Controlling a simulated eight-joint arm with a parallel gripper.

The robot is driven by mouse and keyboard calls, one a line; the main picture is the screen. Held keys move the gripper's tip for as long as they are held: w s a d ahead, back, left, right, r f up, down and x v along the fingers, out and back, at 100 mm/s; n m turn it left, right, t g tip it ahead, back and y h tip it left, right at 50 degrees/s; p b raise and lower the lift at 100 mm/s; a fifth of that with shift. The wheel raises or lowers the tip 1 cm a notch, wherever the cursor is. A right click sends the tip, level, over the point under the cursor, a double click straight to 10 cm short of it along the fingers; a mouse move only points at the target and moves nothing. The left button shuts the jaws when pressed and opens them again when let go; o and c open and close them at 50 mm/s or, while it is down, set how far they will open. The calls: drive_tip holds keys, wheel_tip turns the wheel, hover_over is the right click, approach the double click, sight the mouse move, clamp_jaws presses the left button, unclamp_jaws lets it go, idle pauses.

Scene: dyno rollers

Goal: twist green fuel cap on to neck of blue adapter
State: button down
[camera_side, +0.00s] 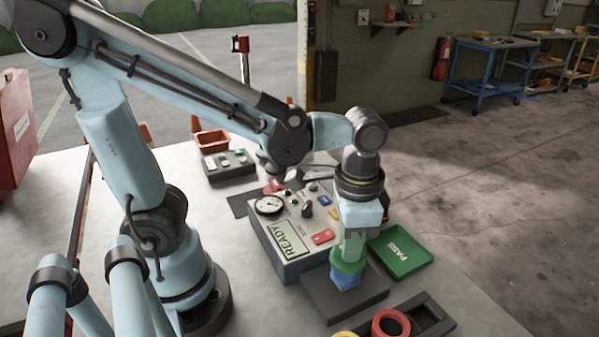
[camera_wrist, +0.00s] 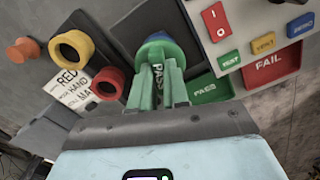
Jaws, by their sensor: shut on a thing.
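The green fuel cap (camera_side: 349,258) sits at the lower end of my gripper (camera_side: 350,245), directly over the blue adapter (camera_side: 345,277). The adapter stands on a dark plate in front of the tester box. In the wrist view my gripper (camera_wrist: 159,85) has its green fingers closed around the cap, and the blue adapter (camera_wrist: 160,36) shows just beyond it. The cap appears to touch the adapter's top. The fingers hide much of the cap, and the neck is hidden, so I cannot tell how far the cap is on.
The tester box (camera_side: 290,235) with gauge and READY screen stands close behind and left. A green PASS tray (camera_side: 400,250) is to the right. In the wrist view, a yellow ring (camera_wrist: 70,48) and a red ring (camera_wrist: 108,84) sit in a dark holder. A red FAIL tray (camera_wrist: 270,68) is at right.

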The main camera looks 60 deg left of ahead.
drive_tip(key=shift+m, duration=0.7)
drive_tip(key=c, duration=1)
unclamp_jaws()
drive_tip(key=shift+c, duration=0.2)
drive_tip(key=shift+r, duration=0.1)
wheel_tip(320, 180, up, 12)
drive_tip(key=w+a+f+n+t, duration=0.2)
drive_tip(key=a+f+n+t, duration=0.3)
drive_tip(key=a+f+t, duration=0.2)
drive_tip(key=shift+w+a+f+n, duration=0.25)
drive_tip(key=shift+a+f+n, duration=0.25)
drive_tip(key=shift+a, duration=0.4)
